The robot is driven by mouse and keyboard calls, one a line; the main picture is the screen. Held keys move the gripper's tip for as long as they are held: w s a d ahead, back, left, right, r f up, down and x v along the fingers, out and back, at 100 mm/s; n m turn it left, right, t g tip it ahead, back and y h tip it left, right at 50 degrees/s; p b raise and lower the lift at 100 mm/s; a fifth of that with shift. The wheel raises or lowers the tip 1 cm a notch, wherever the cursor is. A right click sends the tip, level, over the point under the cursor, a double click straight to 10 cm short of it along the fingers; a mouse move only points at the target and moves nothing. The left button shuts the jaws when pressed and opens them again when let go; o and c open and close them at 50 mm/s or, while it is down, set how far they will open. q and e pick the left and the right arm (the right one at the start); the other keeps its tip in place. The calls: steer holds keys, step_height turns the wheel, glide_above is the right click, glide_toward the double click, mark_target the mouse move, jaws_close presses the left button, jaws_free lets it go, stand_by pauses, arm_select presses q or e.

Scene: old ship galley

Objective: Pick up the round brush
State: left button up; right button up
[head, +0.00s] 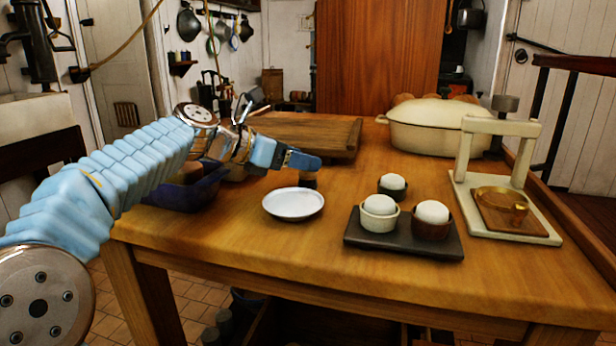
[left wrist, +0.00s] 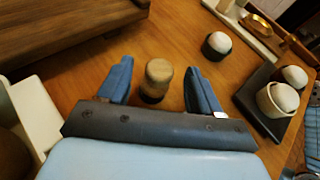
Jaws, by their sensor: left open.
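The round brush (left wrist: 156,83) appears to be the small upright stub with a tan top in the left wrist view. It stands on the wooden table between the two blue fingers, with a gap on each side. In the head view only its dark lower part (head: 309,181) shows, behind the white plate, with its top hidden by my gripper. My left gripper (head: 304,161) is open and empty, reaching over the table from the left. In the left wrist view its fingers (left wrist: 158,70) point toward the brush.
A white plate (head: 293,204) lies in front of the brush. A dark tray (head: 401,246) with cups of white balls is to the right. A blue bin (head: 190,196) is left.

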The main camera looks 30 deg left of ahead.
arm_select(q)
steer(key=shift+w+d+f, duration=0.15)
steer(key=shift+w+d, duration=0.05)
steer(key=shift+w, duration=0.15)
steer(key=shift+c, duration=0.3)
